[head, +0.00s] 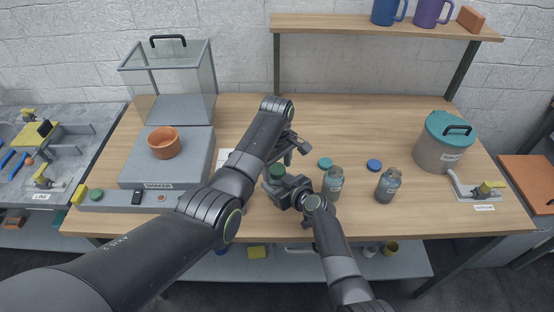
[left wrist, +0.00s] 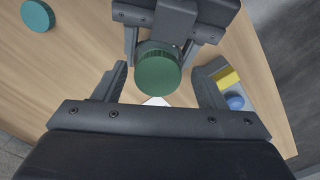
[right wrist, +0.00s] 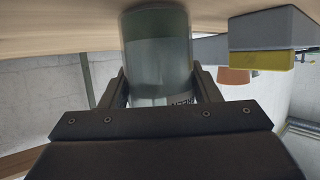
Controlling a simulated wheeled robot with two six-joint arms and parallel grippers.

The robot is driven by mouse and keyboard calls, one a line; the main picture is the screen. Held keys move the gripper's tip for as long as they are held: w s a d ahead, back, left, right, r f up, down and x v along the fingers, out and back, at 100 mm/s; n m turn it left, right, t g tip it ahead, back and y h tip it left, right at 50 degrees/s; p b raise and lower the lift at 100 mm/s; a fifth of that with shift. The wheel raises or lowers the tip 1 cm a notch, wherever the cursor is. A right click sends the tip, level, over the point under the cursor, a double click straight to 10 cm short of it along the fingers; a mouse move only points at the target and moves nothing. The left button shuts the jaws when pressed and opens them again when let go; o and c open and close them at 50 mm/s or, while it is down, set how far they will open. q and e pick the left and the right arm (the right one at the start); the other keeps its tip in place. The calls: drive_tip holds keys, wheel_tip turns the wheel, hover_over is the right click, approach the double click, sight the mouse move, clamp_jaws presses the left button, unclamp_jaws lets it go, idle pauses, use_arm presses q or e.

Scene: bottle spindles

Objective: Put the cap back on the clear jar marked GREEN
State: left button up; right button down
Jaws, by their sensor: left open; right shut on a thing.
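My right gripper (head: 283,187) is shut on a clear grey jar (right wrist: 158,50) and holds it near the middle of the table. The label is partly hidden by the gripper, and I cannot read it surely. A dark green cap (head: 277,171) shows at the top of this jar; the left wrist view shows it from above (left wrist: 157,72). I cannot tell whether it is fully seated. My left gripper (left wrist: 160,88) is open above, its fingers on either side of the green cap with gaps. In the head view it (head: 295,153) is partly hidden.
A teal cap (head: 325,162) and a blue cap (head: 374,165) lie on the table. Two uncapped jars (head: 333,184) (head: 387,187) stand right of my right gripper. A lidded pot (head: 440,150) stands further right, the shaker (head: 160,175) on the left.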

use_arm(q)
drive_tip(key=shift+c, duration=0.2)
drive_tip(key=c, duration=1)
drive_tip(key=shift+o, duration=0.2)
drive_tip(key=m, duration=0.7)
drive_tip(key=shift+s+a+f, duration=0.1)
drive_tip(key=shift+a, duration=0.1)
drive_tip(key=m, duration=0.6)
drive_tip(key=shift+a, duration=0.2)
drive_tip(key=o, duration=1.1)
drive_tip(key=shift+d, duration=0.15)
drive_tip(key=shift+d, duration=0.25)
